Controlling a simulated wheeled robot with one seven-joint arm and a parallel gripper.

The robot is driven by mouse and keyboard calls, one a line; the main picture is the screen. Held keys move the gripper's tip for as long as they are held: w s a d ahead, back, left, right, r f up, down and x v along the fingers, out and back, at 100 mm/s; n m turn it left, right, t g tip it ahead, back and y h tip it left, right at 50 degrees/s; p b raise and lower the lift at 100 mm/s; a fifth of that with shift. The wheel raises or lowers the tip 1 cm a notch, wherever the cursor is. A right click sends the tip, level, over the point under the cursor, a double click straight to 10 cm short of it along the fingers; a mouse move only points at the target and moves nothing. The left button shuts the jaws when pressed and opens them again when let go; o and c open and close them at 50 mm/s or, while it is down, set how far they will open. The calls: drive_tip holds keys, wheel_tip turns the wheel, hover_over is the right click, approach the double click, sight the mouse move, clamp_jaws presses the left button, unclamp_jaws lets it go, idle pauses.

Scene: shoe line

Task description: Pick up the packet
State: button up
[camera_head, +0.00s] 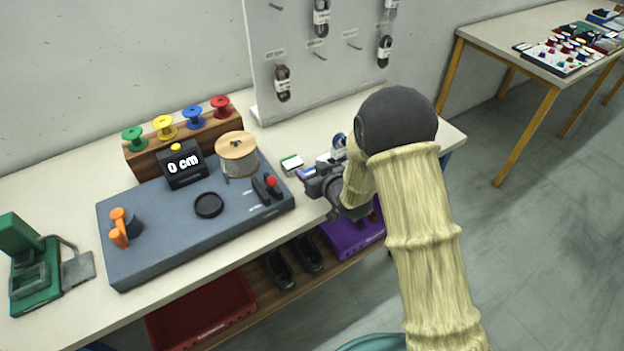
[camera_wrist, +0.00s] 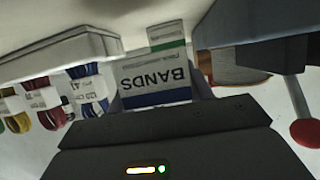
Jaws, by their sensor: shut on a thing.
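A white packet with a blue stripe and the word BANDS (camera_wrist: 153,76) shows upside down at the centre of the wrist view, at the front of my gripper. My gripper (camera_head: 313,183) is shut on this packet over the workbench, right of the grey measuring machine. In the head view only a blue-and-white bit of the packet (camera_head: 306,173) shows beside the gripper. I cannot tell whether it is lifted clear of the bench. Another white packet with a green stripe (camera_head: 291,163) lies just behind it; it also shows in the wrist view (camera_wrist: 168,38).
The grey machine (camera_head: 150,245) with a red-tipped lever (camera_head: 271,182) and a thread spool (camera_head: 237,152) stands close left. A pegboard (camera_head: 315,50) with laces rises behind. Banded lace bundles (camera_wrist: 85,90) lie beside the packet. A purple crate (camera_head: 350,238) is below.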

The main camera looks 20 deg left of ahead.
sight(312, 168)
wheel_tip(312, 168, up, 6)
drive_tip(key=shift+f, duration=0.1)
idle(0.8)
drive_tip(key=d+f+m+h, duration=0.1)
drive_tip(key=d, duration=0.2)
drive_tip(key=w+d+f+m+t+p, duration=0.1)
drive_tip(key=d+f, duration=0.1)
drive_tip(key=d, duration=0.2)
drive_tip(key=w+d+f+t+h+p, duration=0.1)
drive_tip(key=d+f, duration=0.1)
drive_tip(key=d, duration=0.1)
drive_tip(key=shift+w+d+m+h, duration=0.15)
drive_tip(key=shift+m+h, duration=0.15)
drive_tip(key=shift+m, duration=0.1)
drive_tip(key=s+d+f+m+h+p, duration=0.1)
drive_tip(key=d+f+m+h, duration=0.1)
drive_tip(key=d, duration=0.6)
drive_tip(key=s+d+f+m+t+h+p, duration=0.1)
drive_tip(key=s+d+f+m+h, duration=0.1)
drive_tip(key=d, duration=0.6)
drive_tip(key=s+d+f+m+t+h+p, duration=0.1)
drive_tip(key=d+f+m+h, duration=0.1)
drive_tip(key=d, duration=0.6)
drive_tip(key=shift+s+f+m+h, duration=0.25)
drive_tip(key=shift+f+m+h, duration=0.1)
drive_tip(key=shift+h, duration=0.25)
drive_tip(key=shift+d, duration=0.1)
